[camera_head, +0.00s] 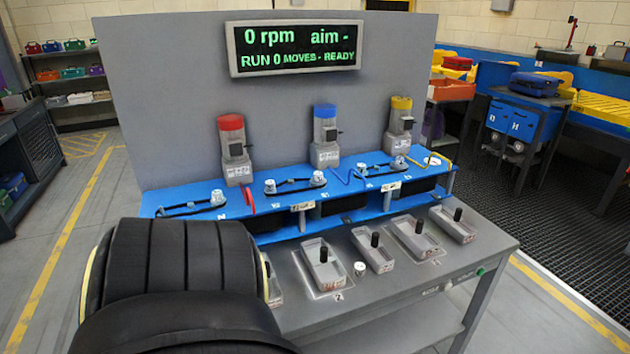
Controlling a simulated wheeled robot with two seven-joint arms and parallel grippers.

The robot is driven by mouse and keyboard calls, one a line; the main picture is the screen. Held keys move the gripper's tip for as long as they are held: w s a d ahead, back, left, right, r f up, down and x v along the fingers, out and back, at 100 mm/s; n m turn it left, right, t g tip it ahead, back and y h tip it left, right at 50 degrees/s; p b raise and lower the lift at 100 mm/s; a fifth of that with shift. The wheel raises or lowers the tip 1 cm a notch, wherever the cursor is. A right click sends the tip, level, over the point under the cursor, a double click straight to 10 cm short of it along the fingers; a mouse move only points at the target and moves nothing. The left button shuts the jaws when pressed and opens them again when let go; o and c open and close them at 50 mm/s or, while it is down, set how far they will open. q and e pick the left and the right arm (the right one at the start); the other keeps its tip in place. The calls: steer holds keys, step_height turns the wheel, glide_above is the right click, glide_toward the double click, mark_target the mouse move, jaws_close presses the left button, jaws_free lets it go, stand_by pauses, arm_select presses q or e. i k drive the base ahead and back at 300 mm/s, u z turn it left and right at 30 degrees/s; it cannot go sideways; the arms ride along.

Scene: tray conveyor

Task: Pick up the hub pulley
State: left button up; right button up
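A small loose silver pulley-like piece (360,268) stands on the grey table (400,295) between two trays; it may be the hub pulley, but I cannot read any mark on it. Similar small silver pieces sit on the blue shelf: one at the left (217,197), one left of centre (270,186) and one near the middle (318,178). Neither of my grippers can be seen. A large black arm part of mine fills the lower left and hides the table's left end.
Grey trays with black upright knobs stand along the table: a left one (312,273), a middle one (384,262) and one at the right (444,222). Behind are red (230,122), blue (325,111) and yellow-topped (401,103) units. A display (295,65) reads 0 rpm.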

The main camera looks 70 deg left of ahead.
mark_target(218, 199)
steer(key=z, duration=0.95)
steer(key=k, duration=2.65)
steer(key=u, duration=0.9)
